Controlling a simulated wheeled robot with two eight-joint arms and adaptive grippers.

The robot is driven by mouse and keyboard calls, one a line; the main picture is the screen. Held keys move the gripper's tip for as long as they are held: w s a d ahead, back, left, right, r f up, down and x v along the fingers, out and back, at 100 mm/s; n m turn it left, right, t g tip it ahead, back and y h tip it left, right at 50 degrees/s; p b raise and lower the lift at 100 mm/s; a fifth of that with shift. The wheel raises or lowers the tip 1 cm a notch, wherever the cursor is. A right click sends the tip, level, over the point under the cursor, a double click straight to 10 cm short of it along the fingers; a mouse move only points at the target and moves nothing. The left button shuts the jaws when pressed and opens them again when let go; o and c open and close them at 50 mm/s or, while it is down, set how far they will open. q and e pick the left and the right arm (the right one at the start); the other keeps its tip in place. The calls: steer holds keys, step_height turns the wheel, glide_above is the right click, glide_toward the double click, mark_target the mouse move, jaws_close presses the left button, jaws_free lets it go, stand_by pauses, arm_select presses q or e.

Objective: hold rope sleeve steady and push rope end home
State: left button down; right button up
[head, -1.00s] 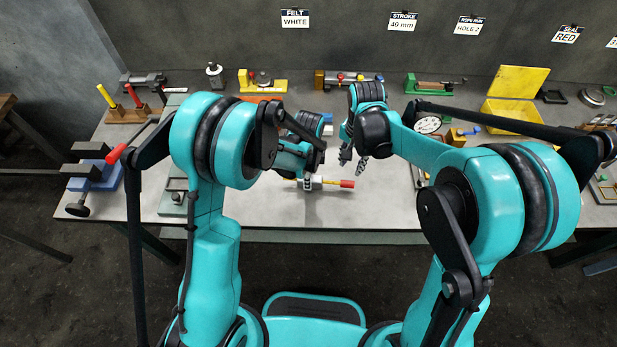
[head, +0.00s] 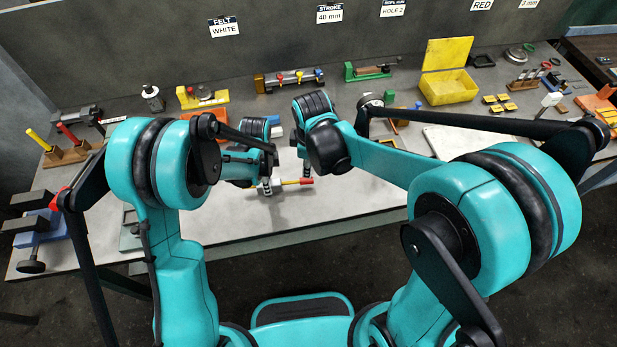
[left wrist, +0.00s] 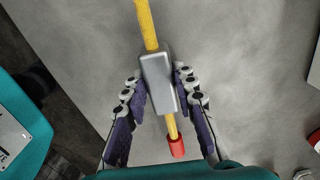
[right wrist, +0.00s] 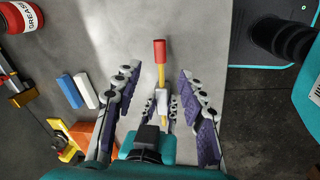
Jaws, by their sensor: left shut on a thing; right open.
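The rope sleeve is a grey metal block (left wrist: 158,82) on a yellow rope (left wrist: 146,25) with a red end (left wrist: 176,146). My left gripper (left wrist: 160,80) is shut on the sleeve, with a finger at each side. In the head view the left gripper (head: 266,187) holds the sleeve low over the table, and the red end (head: 306,181) points right. My right gripper (right wrist: 163,75) is open and empty. Its fingers stand apart on either side of the rope and red end (right wrist: 160,50). In the head view the right gripper (head: 305,168) is just above the red end.
The grey table (head: 330,205) is clear in front of the sleeve. Blue (right wrist: 70,91) and white (right wrist: 86,89) blocks and a red grease can (right wrist: 20,14) lie left in the right wrist view. Fixtures and a yellow box (head: 448,88) line the back.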

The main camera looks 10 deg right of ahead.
mark_target(308, 180)
steer(key=f+n, duration=0.1)
steer(key=f, duration=0.3)
steer(key=w+f+n, duration=0.1)
steer(key=f, duration=0.2)
steer(key=w+f+n, duration=0.1)
steer(key=f, duration=0.3)
steer(key=shift+f, duration=0.3)
steer(key=shift+c, duration=0.4)
jaws_close()
